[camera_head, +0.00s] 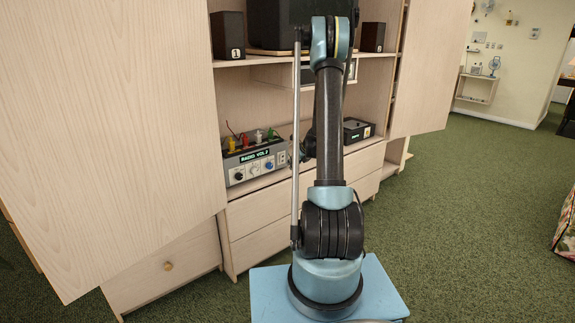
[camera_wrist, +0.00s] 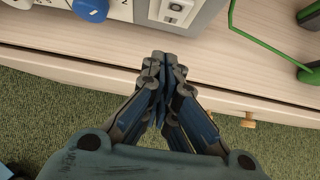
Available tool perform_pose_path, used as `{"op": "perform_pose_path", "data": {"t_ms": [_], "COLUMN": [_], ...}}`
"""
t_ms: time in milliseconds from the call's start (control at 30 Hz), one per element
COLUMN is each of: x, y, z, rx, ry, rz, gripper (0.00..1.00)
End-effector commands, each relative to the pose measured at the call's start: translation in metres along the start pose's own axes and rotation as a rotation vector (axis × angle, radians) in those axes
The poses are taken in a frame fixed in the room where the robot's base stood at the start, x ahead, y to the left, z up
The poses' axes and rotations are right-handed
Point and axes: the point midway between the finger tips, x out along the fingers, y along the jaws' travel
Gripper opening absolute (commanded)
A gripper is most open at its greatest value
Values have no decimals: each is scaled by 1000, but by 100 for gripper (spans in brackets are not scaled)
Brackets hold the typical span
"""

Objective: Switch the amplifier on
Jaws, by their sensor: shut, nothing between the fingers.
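The grey amplifier (camera_head: 240,176) stands on the cabinet's middle shelf, left of my arm in the head view. Its front has a lit green display reading "RADIO VOL 7" (camera_head: 257,156), several knobs and a small white switch panel (camera_head: 282,157) at its right end. In the wrist view, a blue knob (camera_wrist: 91,9) and the switch (camera_wrist: 177,10) show at the top edge, cut off by the frame. My gripper (camera_wrist: 166,59) is shut and empty, its tips just below the switch in the picture; I cannot tell whether they touch. In the head view my arm mostly hides the gripper.
Coloured plugs (camera_head: 259,135) stand on the amplifier's top. A black box (camera_head: 357,129) sits to its right. A green wire-like item (camera_wrist: 233,27) lies right of the switch. A large open cabinet door (camera_head: 100,120) fills the left. Carpet is free on the right.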

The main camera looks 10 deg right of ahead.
Motion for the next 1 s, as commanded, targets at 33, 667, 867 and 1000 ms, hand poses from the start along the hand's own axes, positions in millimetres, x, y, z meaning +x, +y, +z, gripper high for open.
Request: {"op": "perform_pose_path", "data": {"t_ms": [33,667,867,1000], "x": [-10,-91,-96,-96], "y": [-1,1,2,2], "z": [-1,-17,-18,-18], "rx": [3,-1,-3,-3], "ry": [-1,0,0,0], "rz": [-2,0,1,1], "gripper": [0,0,0,0]}}
